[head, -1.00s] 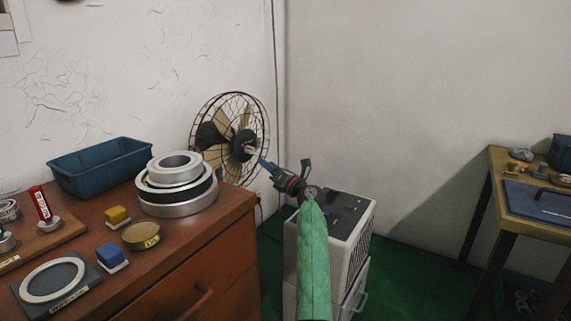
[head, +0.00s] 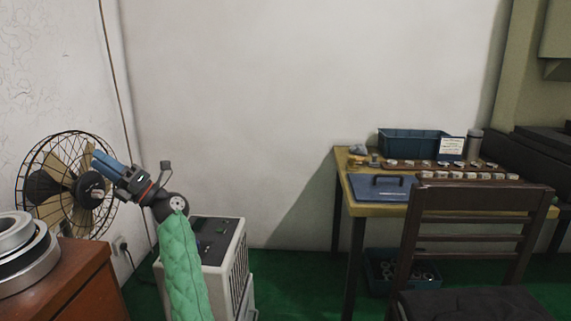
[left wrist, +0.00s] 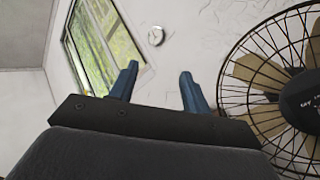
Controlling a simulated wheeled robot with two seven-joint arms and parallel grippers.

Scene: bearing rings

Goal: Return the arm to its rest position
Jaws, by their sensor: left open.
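My left arm, in a green quilted sleeve, rises at the lower left of the head view. Its left gripper (head: 98,160) points up and left, in front of the fan. In the left wrist view its two blue fingers (left wrist: 157,85) stand apart with nothing between them. The gripper is open and empty. My right gripper is not in view.
A black wire fan (head: 40,188) stands behind the gripper. Bearing rings (head: 22,262) sit on a brown cabinet (head: 85,285) at lower left. A white-grey unit (head: 222,262) stands by my arm. A wooden table (head: 385,210) and dark chair (head: 470,236) are at right.

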